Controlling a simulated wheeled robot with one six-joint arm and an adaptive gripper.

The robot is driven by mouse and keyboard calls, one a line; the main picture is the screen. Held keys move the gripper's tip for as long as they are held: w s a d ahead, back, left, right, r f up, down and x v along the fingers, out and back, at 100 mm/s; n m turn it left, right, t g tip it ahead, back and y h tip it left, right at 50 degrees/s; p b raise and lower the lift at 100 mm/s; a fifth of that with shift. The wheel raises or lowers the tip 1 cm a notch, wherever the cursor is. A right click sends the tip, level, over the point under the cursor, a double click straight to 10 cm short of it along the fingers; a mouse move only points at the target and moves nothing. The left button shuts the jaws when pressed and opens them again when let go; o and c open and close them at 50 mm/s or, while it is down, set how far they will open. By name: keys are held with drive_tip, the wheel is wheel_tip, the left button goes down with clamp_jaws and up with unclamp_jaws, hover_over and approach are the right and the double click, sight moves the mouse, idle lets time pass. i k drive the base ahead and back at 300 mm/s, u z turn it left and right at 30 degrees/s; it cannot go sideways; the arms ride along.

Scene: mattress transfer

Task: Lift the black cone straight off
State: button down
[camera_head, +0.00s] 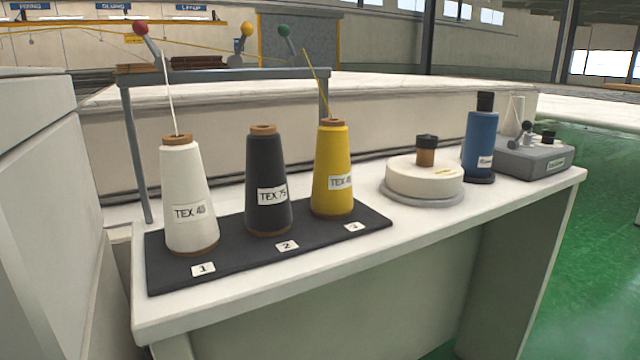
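The black cone (267,219) of thread stands upright in the middle of a dark base mat (330,246), behind the number 2 label. It has a brown top and bottom rim and a TEX 75 label. No thread is seen running up from it. It stands apart from a white cone (182,180) at position 1 on its left and a yellow cone (334,150) at position 3 on its right. My gripper is not in this view.
A rail (220,75) with thread guides stands behind the cones. Threads rise from the white and yellow cones. A round white tape roll (424,179), a blue cylinder (480,138) and a grey device (535,160) stand on the white table (420,240) to the right.

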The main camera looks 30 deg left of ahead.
sight(268, 209)
drive_tip(key=k, duration=0.5)
drive_tip(key=u, duration=1.2)
drive_tip(key=i, duration=0.25)
drive_tip(key=u, duration=0.4)
